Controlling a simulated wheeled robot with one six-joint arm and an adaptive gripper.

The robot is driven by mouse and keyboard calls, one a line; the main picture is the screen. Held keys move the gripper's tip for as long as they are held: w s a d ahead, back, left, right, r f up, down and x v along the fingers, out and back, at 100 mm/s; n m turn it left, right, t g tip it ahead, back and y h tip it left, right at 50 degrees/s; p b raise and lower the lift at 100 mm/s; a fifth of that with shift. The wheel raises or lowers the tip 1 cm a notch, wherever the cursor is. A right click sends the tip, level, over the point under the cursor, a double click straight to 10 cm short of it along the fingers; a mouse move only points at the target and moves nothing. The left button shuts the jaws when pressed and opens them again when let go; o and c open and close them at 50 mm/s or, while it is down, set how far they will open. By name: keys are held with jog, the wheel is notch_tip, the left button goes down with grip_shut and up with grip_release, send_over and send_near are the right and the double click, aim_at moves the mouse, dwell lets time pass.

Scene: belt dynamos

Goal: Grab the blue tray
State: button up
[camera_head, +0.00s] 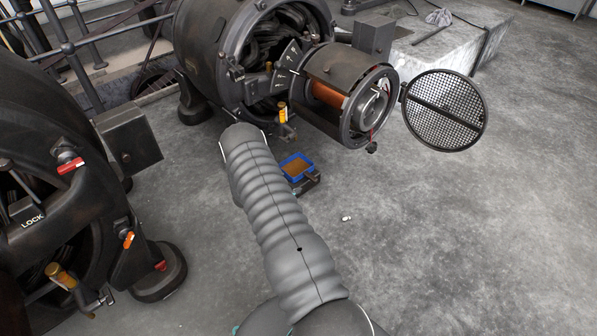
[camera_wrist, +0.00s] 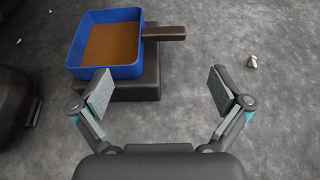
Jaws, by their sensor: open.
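The blue tray (camera_wrist: 73,62) is a small rectangular box with a brown filling and a dark brown handle (camera_wrist: 163,33) on its right side. It rests on a dark block (camera_wrist: 142,85) on the floor. The tray also shows in the head view (camera_head: 286,167), beside the end of my arm and below the large machine. My gripper (camera_wrist: 159,92) is open and empty in the wrist view. Its two fingers are wide apart, with the handle beyond the gap between them and the tray's blue body up and to the left. My gripper is hidden in the head view.
A large dark dynamo (camera_head: 215,50) with an open round mesh cover (camera_head: 444,110) stands behind the tray. Another dark machine (camera_head: 60,190) stands at the left. A small pale scrap (camera_head: 346,218) lies on the floor. The grey floor at the right is mostly clear.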

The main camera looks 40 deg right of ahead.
aim_at(308, 178)
jog(key=x, duration=0.5)
jog(key=shift+d+f, duration=0.1)
jog(key=shift+d, duration=0.1)
jog(key=shift+s+x, duration=0.2)
jog(key=shift+x, duration=2.4)
jog(key=shift+f, duration=0.1)
jog(key=shift+c, duration=0.3)
jog(key=c, duration=1.3)
